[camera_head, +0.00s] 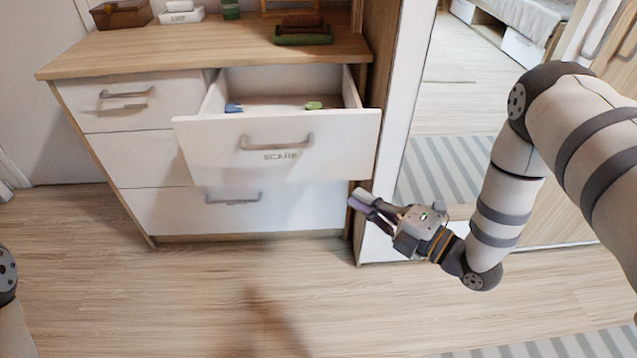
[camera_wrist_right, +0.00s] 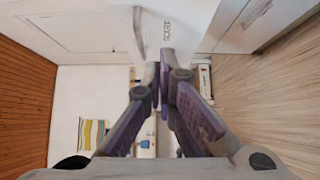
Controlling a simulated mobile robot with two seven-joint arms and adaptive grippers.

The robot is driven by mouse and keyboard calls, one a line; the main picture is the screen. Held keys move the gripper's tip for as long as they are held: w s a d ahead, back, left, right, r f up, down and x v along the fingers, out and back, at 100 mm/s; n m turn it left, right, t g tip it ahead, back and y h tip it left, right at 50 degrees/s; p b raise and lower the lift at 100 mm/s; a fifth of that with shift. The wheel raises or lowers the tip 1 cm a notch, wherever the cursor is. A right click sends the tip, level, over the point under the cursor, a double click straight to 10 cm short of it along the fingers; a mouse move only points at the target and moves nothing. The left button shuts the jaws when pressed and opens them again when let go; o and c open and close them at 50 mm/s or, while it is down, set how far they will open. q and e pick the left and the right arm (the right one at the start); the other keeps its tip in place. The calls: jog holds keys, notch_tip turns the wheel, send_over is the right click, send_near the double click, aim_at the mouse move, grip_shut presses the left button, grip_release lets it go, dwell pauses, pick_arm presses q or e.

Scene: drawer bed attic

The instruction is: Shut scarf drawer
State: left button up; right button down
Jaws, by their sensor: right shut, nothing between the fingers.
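The scarf drawer (camera_head: 277,146) is the top right drawer of a white dresser with a wood top. It stands pulled out, with a bar handle (camera_head: 277,142) and a "SCARF" label on its front. A blue item (camera_head: 233,108) and a green item (camera_head: 313,105) lie inside. My right gripper (camera_head: 357,200) is shut and empty, low and to the right of the drawer front, apart from the handle. In the right wrist view, its fingers (camera_wrist_right: 163,62) meet just below the label (camera_wrist_right: 166,30). My left gripper is out of view; only part of my left arm shows.
The closed top left drawer (camera_head: 124,101) and a lower drawer (camera_head: 232,200) sit in the dresser. A dark green tray (camera_head: 303,38) and a brown basket (camera_head: 121,13) stand on top. A mirror panel (camera_head: 450,110) is to the right. The floor in front is clear.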

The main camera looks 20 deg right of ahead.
jog(key=b, duration=0.1)
send_near(305, 150)
jog(key=a, duration=0.3)
jog(key=w, duration=0.3)
jog(key=shift+w+d, duration=0.2)
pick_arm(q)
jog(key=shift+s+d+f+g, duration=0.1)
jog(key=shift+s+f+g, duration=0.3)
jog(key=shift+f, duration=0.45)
pick_arm(e)
jog(key=shift+w+d, duration=0.1)
jog(key=shift+w, duration=0.25)
pick_arm(q)
jog(key=shift+b, duration=0.3)
pick_arm(e)
jog(key=shift+w+r, duration=0.1)
